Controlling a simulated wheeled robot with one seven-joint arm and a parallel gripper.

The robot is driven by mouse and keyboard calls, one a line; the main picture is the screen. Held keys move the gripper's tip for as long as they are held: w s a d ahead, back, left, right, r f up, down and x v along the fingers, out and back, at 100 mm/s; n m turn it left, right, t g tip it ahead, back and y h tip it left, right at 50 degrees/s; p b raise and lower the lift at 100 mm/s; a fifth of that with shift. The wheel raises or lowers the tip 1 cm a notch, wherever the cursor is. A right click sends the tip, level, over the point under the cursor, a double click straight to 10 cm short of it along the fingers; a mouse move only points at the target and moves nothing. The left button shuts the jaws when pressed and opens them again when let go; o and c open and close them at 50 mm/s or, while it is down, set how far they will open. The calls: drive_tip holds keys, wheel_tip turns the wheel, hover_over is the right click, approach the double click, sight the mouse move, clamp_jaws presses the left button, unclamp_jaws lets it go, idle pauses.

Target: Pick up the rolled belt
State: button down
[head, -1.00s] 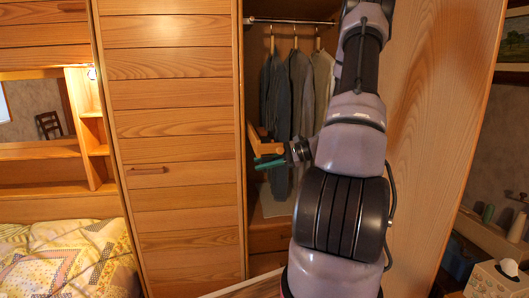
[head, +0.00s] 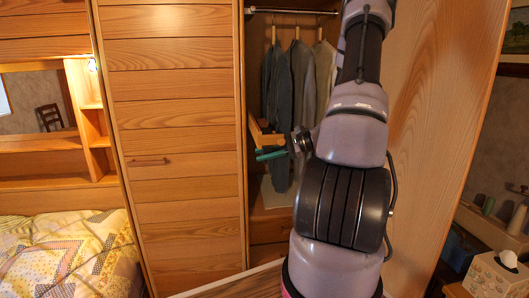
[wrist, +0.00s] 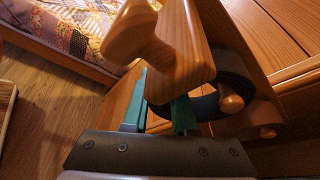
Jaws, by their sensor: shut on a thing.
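The rolled belt (wrist: 206,105) is a dark coil in the wrist view, beside the wooden pegs of a rack (wrist: 178,45). A peg in front hides part of it. My gripper (wrist: 162,103) has green fingers, one on each side of the coil's left wall, and is shut on the belt. The coil still sits among the pegs. In the head view my gripper (head: 271,155) is at the wardrobe opening, just below the wooden rack (head: 262,138). The belt cannot be made out there.
Jackets (head: 298,85) hang behind the gripper inside the wardrobe. A closed wooden door (head: 175,130) stands to the left and a large wooden panel (head: 440,130) to the right. Drawers (head: 268,230) lie below. A bed (head: 70,255) is at the far left.

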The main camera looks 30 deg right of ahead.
drive_tip(key=s+d, duration=0.2)
drive_tip(key=d, duration=0.6)
drive_tip(key=s+d+r, duration=0.1)
drive_tip(key=s+d, duration=0.1)
drive_tip(key=d, duration=0.7)
drive_tip(key=shift+s+d, duration=0.15)
drive_tip(key=shift+s, duration=0.25)
drive_tip(key=shift+r, duration=0.1)
drive_tip(key=shift+w+a+f+n+t+y, duration=0.3)
drive_tip(key=shift+w+a+n+t, duration=0.4)
drive_tip(key=shift+w+a+n, duration=1.3)
drive_tip(key=shift+w+a+f+n+t+y, duration=0.1)
drive_tip(key=shift+w+a+n+t+y, duration=0.85)
drive_tip(key=shift+a, duration=2)
drive_tip(key=shift+w+a+f+n+t+h, duration=0.2)
drive_tip(key=shift+w+a+n+t, duration=0.45)
drive_tip(key=shift+a+n, duration=1.6)
drive_tip(key=shift+w+a+f+m, duration=0.15)
drive_tip(key=shift+w+a+f, duration=0.1)
drive_tip(key=shift+a, duration=0.25)
drive_tip(key=shift+w+a+f+m, duration=0.1)
drive_tip(key=shift+a+f+m, duration=0.1)
drive_tip(key=shift+a, duration=0.25)
